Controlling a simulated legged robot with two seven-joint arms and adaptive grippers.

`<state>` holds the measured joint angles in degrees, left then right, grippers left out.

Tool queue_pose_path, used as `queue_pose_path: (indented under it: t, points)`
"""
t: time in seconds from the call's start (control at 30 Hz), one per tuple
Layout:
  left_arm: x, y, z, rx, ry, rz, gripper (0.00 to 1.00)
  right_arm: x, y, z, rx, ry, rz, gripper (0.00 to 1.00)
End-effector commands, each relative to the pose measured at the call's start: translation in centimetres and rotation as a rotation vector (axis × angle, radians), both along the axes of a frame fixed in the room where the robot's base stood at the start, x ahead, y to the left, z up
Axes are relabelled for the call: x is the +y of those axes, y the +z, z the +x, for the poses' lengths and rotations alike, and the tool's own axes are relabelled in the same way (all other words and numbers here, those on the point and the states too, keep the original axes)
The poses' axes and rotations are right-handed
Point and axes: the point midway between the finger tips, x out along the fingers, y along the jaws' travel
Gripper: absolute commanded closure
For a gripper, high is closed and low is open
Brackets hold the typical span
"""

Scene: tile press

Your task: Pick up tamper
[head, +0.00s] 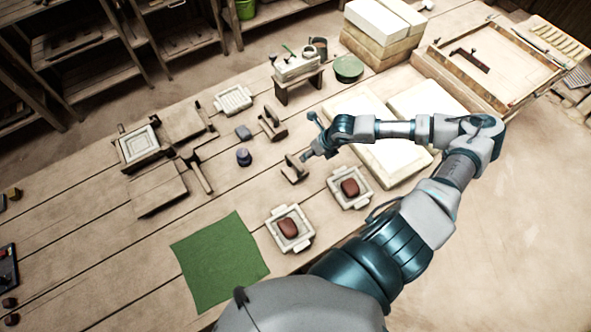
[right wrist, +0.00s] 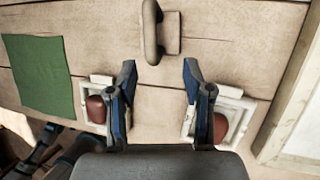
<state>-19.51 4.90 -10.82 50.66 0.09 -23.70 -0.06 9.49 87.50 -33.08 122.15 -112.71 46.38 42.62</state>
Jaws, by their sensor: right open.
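The tamper, a small block with an upright curved handle, stands on the wooden table in the head view (head: 293,170). In the right wrist view the tamper (right wrist: 151,32) is at the top centre, just beyond the fingertips and apart from them. A similar handled piece (head: 272,124) stands farther back. My right gripper (head: 312,142) is above the table, close to the tamper on its right. Its fingers show spread and empty in the right wrist view (right wrist: 158,72). My left gripper is not in view.
Two pale moulds (head: 305,241) (head: 336,186) with reddish clay lumps sit nearer than the tamper. A green cloth (head: 218,262) lies to the left. A dark round pot (head: 244,157) and a wooden press (head: 157,188) stand left of the tamper. White slabs (head: 360,105) lie at right.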

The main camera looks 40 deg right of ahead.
Motion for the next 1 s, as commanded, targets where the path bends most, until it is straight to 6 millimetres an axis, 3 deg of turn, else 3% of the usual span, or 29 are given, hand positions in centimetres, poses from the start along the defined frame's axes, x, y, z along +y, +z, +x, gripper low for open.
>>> queue_pose_path:
  t: [0.2,0.5,0.7,1.0]
  points:
    - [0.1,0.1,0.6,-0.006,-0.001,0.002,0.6,1.3,-3.5,1.7,-0.002,-0.001,0.001,0.49]
    - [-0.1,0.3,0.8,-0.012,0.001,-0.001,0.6,1.6,-6.1,2.8,-0.001,0.0,0.005,0.49]
    - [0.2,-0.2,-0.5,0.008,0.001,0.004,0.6,2.2,-8.8,4.0,-0.001,-0.001,0.004,0.49]
    - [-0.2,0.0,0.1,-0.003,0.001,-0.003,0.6,2.5,-9.3,4.2,-0.001,0.001,-0.002,0.49]
